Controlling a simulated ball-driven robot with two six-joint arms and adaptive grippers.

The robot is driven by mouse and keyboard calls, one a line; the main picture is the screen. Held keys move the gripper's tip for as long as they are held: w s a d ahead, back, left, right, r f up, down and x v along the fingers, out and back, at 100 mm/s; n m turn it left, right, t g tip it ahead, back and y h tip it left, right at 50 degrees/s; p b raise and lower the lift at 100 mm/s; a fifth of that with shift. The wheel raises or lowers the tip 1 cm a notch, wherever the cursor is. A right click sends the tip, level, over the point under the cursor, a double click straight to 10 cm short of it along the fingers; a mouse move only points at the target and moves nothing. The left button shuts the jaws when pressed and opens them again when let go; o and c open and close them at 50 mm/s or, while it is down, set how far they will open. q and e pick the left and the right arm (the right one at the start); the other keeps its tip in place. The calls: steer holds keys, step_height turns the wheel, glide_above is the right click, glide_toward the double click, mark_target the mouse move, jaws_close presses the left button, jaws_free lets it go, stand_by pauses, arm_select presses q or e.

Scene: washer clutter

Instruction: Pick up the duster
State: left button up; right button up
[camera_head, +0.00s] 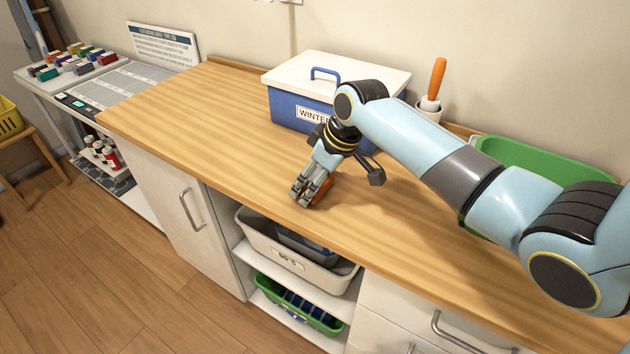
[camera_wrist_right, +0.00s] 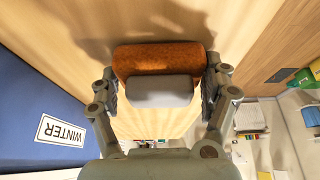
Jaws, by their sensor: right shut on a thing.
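The duster, a small block with a rust-brown rounded side and a light grey part, shows in the right wrist view (camera_wrist_right: 162,60). It lies between the two fingers of my right gripper (camera_wrist_right: 160,82), which is shut on it from both ends. In the head view the right gripper (camera_head: 313,188) points down near the front edge of the wooden worktop. Only a brown bit of the duster (camera_head: 323,194) shows there, behind the fingers. I cannot tell whether the duster touches the worktop. My left gripper is not in view.
A blue box (camera_head: 285,108) with a white lid and a WINTER label stands behind the gripper. An orange-handled tool (camera_head: 436,80) stands in a white cup, and a green bin (camera_head: 520,158) is at the right. The worktop (camera_head: 200,110) to the left is clear.

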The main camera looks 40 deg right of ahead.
steer(key=shift+c, duration=0.9)
steer(key=shift+r, duration=0.65)
step_height(320, 180, up, 2)
steer(key=shift+d+r, duration=0.1)
steer(key=shift+r, duration=0.15)
steer(key=s+d+r, duration=0.4)
steer(key=s+r, duration=0.3)
steer(key=s, duration=0.3)
steer(key=shift+s+d+r+b, duration=0.15)
steer(key=shift+s+b, duration=0.2)
steer(key=shift+s, duration=0.05)
